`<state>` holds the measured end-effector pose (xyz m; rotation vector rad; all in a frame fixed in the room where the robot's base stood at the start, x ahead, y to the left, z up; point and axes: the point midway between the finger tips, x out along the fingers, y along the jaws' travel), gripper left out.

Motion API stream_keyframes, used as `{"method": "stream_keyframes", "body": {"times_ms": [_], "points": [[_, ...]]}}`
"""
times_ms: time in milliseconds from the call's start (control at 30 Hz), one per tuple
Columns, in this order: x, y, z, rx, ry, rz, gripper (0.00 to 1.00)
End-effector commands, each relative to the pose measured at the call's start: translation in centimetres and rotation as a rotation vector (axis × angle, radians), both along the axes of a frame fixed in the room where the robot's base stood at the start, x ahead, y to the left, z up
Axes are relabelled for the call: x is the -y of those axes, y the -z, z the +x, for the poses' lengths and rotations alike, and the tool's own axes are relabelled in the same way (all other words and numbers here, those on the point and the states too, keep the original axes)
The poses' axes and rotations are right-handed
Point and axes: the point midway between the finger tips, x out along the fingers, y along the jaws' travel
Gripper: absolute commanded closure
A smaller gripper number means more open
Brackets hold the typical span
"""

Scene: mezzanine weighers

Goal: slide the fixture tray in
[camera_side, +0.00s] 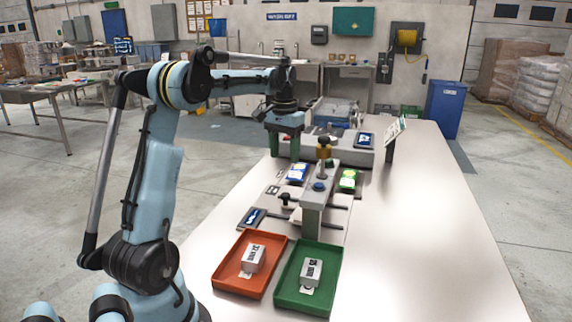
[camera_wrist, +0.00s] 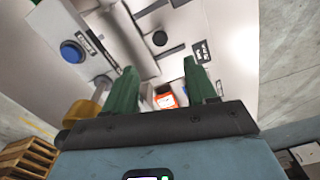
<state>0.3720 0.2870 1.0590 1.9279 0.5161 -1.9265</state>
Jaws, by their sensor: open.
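My gripper (camera_side: 284,158) is above the far left part of the grey fixture, pointing down. Its two green fingers stand apart and hold nothing; they also show in the wrist view (camera_wrist: 159,64). A black knob (camera_side: 285,198) stands left of the grey press post (camera_side: 312,215); it appears to show beyond the fingers in the wrist view (camera_wrist: 160,38). A pale plate lies around it, but I cannot tell for sure which part is the fixture tray. The press has a brass-coloured knob (camera_side: 323,151) and a blue button (camera_side: 319,186).
A red tray (camera_side: 222,277) and a green tray (camera_side: 285,296), each holding a grey block, sit at the table's near end. A weigher with a blue display (camera_side: 364,140) and a tilted sign (camera_side: 398,130) stand behind. The table's right side is clear.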

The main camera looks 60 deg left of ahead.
Motion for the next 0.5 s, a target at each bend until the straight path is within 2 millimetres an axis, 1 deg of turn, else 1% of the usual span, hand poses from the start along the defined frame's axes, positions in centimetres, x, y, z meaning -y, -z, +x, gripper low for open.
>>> {"method": "stream_keyframes", "body": {"times_ms": [67,167,400,500], "points": [[-0.1,0.0,-0.2,0.009,0.01,-0.002,0.44],[-0.2,0.2,-0.9,0.056,0.073,-0.009,0.44],[-0.3,0.7,-3.9,0.273,0.357,0.032,0.44],[-0.2,0.8,-4.8,0.338,0.444,0.067,0.44]]}}
